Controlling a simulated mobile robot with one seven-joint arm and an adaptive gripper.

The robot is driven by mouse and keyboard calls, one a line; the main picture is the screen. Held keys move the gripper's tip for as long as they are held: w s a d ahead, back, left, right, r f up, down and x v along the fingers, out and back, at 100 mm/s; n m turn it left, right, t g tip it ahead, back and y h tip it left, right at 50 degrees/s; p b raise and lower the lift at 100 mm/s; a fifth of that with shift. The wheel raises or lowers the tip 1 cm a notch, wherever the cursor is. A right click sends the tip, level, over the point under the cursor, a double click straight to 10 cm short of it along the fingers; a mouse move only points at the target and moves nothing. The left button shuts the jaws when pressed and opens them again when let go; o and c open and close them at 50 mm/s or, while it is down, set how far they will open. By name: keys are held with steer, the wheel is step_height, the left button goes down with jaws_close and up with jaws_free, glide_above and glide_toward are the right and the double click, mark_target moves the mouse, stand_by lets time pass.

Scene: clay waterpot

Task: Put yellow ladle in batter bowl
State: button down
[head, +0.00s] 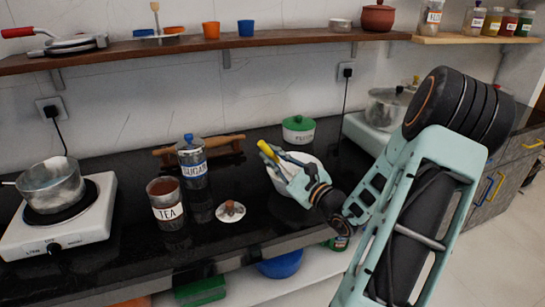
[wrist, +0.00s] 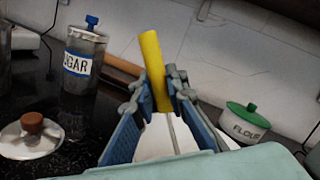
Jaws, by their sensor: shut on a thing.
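My gripper (head: 283,172) is shut on the yellow handle of the ladle (head: 267,152), over the dark counter. In the wrist view the yellow ladle (wrist: 152,58) stands upright, slightly tilted, between the fingertips (wrist: 160,90). A thin pale stem runs down below the handle; the scoop end is hidden. A white round bowl (head: 309,160) sits on the counter right behind and under my gripper, largely covered by it. It also shows as a white patch between the fingers in the wrist view (wrist: 153,146). I cannot tell whether the ladle's lower end is inside it.
Left of my gripper are a lid with a brown knob (head: 230,211), the sugar jar (head: 192,163) and the tea jar (head: 166,204). A green-lidded flour pot (head: 298,130) stands behind. A pot on a hotplate (head: 52,186) is far left. A shelf (head: 190,47) runs above.

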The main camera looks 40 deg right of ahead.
steer(key=shift+f, duration=0.2)
steer(key=c, duration=1.9)
jaws_free()
steer(key=shift+c, duration=0.2)
steer(key=shift+r, duration=0.15)
steer(key=shift+s, duration=0.15)
steer(key=s+d+f+p, duration=0.1)
steer(key=s, duration=1)
steer(key=shift+s+f, duration=0.2)
steer(key=shift+s, duration=0.1)
steer(key=shift+o, duration=0.2)
steer(key=o, duration=1.9)
